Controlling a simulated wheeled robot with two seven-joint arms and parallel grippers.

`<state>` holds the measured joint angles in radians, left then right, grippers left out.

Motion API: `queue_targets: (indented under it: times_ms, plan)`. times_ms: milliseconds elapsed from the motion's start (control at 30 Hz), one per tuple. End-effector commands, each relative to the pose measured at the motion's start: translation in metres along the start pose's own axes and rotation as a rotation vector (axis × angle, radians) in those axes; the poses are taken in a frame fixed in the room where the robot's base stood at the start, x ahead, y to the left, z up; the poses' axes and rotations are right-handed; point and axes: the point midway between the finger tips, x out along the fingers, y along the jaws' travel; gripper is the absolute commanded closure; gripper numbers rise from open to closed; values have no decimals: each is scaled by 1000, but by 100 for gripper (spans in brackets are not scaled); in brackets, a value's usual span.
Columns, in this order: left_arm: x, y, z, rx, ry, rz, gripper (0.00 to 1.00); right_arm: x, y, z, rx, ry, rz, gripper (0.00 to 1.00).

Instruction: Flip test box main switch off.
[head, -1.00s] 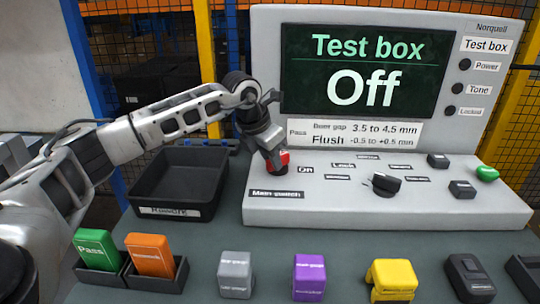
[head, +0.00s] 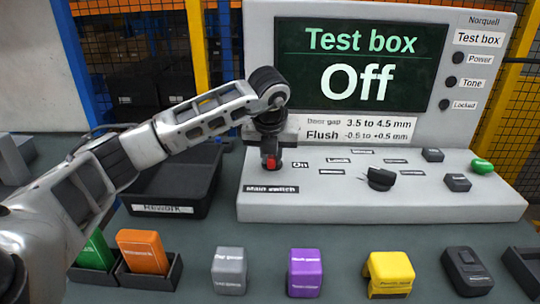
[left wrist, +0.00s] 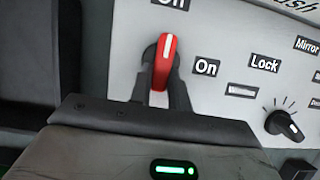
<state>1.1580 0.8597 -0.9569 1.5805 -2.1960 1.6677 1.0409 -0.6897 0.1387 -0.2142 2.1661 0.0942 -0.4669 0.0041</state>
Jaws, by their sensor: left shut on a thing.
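The test box (head: 470,212) stands at the back of the table, and its screen (head: 362,66) reads "Test box Off". The red main switch (head: 271,163) is at the left of its sloped panel, above the "Main switch" label (head: 271,189). My left gripper (head: 270,160) reaches down over it. In the left wrist view the red switch lever (left wrist: 165,58) sits between the gripper's dark fingers (left wrist: 164,88), which are shut on it. The lever points up toward a partly cut-off label, with "On" to its right. My right gripper is not in view.
A black Rework tray (head: 165,209) lies left of the box, under my left arm. A black knob (head: 380,179) and a green button (head: 481,166) are on the panel. Orange (head: 142,251), grey (head: 229,270), purple (head: 305,272) and yellow (head: 390,274) pieces line the front.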

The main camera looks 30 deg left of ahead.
Motion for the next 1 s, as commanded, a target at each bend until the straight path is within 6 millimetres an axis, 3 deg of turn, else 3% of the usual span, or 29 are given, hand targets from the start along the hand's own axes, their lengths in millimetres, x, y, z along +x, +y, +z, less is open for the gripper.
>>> queue_targets:
  times_ms: [667, 700, 733, 1000]
  plan:
    - [-1, -1, 1, -54, -2, 19, 100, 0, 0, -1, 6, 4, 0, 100]
    - [-1, -1, 1, -54, -2, 19, 71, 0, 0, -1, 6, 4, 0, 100]
    - [-1, -1, 1, -54, -2, 19, 62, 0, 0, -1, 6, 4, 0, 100]
    - [-1, -1, 0, -52, 0, 20, 60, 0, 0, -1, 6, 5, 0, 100]
